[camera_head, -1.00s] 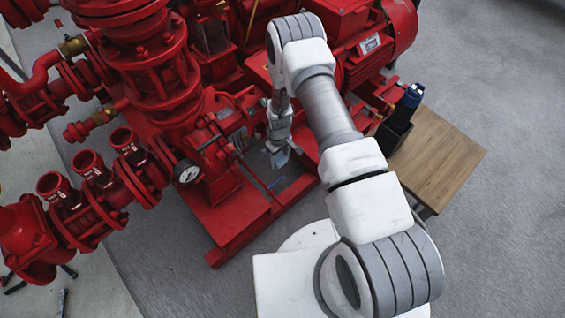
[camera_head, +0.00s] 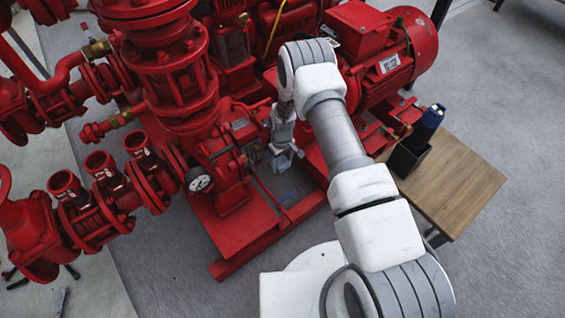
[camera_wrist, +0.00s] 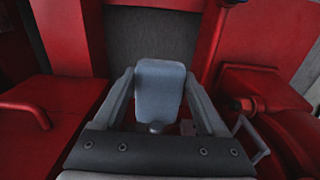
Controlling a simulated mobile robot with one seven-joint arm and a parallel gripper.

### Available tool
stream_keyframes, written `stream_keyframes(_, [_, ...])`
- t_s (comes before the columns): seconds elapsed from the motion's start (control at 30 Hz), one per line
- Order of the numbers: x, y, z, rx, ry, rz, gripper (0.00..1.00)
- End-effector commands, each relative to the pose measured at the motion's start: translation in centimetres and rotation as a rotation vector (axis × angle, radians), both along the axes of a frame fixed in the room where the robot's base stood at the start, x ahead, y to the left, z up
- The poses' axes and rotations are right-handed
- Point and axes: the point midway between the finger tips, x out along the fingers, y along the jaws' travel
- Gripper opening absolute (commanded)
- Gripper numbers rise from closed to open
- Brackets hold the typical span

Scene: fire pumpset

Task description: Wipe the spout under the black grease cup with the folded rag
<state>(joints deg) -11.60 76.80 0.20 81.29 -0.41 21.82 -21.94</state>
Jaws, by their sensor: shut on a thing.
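My gripper (camera_wrist: 160,100) is shut on the folded rag (camera_wrist: 160,85), a grey-blue pad standing between the two fingers in the wrist view. In the head view my gripper (camera_head: 284,157) hangs low beside the red pump casing, over the red base frame. The rag is too small to tell apart from the fingers there. I cannot make out the black grease cup or the spout under it in either view. Contact between the rag and the pump cannot be told.
A pressure gauge (camera_head: 199,179) sits left of my gripper. The red motor (camera_head: 385,55) is behind the arm. A wooden table (camera_head: 455,185) at right carries a black holder (camera_head: 408,158) with a blue-topped item. Red surfaces flank my gripper closely in the wrist view.

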Motion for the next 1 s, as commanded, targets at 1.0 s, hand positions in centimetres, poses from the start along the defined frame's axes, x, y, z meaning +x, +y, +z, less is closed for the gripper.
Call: stream_keyframes(1.0, [1.2,0.8,-0.1,0.000,0.000,0.000,0.41])
